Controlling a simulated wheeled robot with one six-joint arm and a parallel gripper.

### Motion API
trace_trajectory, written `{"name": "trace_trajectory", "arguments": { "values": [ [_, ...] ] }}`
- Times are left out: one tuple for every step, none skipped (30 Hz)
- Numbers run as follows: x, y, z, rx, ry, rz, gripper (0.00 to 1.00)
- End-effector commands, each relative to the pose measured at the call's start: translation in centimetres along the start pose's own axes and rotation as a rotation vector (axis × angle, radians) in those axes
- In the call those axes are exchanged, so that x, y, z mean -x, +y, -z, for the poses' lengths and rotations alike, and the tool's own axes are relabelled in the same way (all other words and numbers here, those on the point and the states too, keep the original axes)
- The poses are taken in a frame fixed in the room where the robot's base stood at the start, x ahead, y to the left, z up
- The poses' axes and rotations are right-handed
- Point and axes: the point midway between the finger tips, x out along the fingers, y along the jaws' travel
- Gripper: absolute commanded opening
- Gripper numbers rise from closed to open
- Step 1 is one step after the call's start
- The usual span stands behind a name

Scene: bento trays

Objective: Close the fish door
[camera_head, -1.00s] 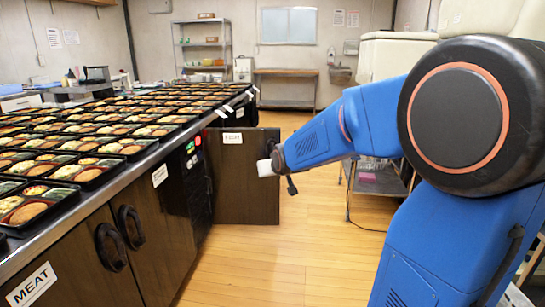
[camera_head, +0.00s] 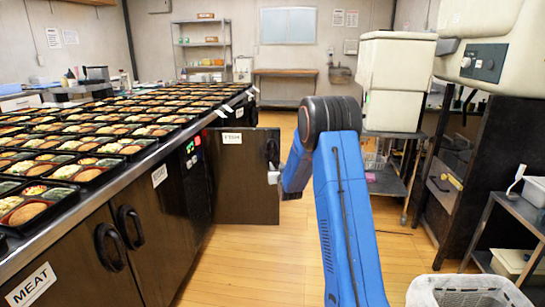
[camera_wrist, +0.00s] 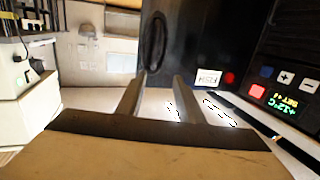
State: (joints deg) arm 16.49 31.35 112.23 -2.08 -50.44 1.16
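The fish door (camera_head: 245,190) is a dark panel standing open, swung out from the counter front into the aisle. Its white FISH label (camera_head: 232,138) is near the top, and its dark handle (camera_head: 272,152) is by the free edge. My gripper (camera_head: 273,177) is at the door's free edge, just below the handle; its fingers are hard to make out there. In the wrist view my gripper (camera_wrist: 160,77) has its two fingers apart with nothing between them. The dark handle (camera_wrist: 154,45) lies just beyond the fingertips, and the FISH label (camera_wrist: 209,78) is to the right.
The counter (camera_head: 165,160) bears many filled bento trays. A shut door labelled MEAT (camera_head: 30,287) is at the lower left. A white basket (camera_head: 465,292) and a metal cart (camera_head: 388,185) stand on the right. The wooden floor before the door is clear.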

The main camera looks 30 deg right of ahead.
Motion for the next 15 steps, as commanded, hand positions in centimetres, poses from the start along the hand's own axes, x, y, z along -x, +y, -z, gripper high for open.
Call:
{"name": "trace_trajectory", "arguments": {
  "values": [
    [-0.6, 0.4, -0.8, -0.001, 0.013, -0.004, 0.34],
    [-0.9, 0.6, -1.0, -0.001, 0.023, -0.005, 0.34],
    [-1.1, 0.8, -1.3, -0.001, 0.032, -0.007, 0.34],
    [-1.3, 0.9, -1.5, -0.001, 0.038, -0.008, 0.34],
    [-1.4, 1.0, -1.7, -0.001, 0.044, -0.009, 0.34],
    [-1.6, 1.1, -1.8, -0.001, 0.049, -0.009, 0.34],
    [-1.7, 1.2, -1.9, -0.001, 0.052, -0.010, 0.34],
    [-1.9, 1.2, -1.9, -0.001, 0.054, -0.010, 0.34],
    [-2.1, 1.2, -1.9, -0.002, 0.056, -0.010, 0.34],
    [-2.3, 1.2, -1.9, -0.001, 0.057, -0.010, 0.34],
    [-2.6, 1.2, -1.9, -0.002, 0.057, -0.010, 0.34],
    [-3.0, 1.2, -1.9, -0.001, 0.056, -0.010, 0.34],
    [-3.4, 1.2, -1.9, -0.002, 0.057, -0.010, 0.34],
    [-3.8, 1.3, -1.8, -0.002, 0.057, -0.010, 0.34],
    [-4.4, 1.3, -1.8, -0.002, 0.057, -0.010, 0.34]
  ]
}}
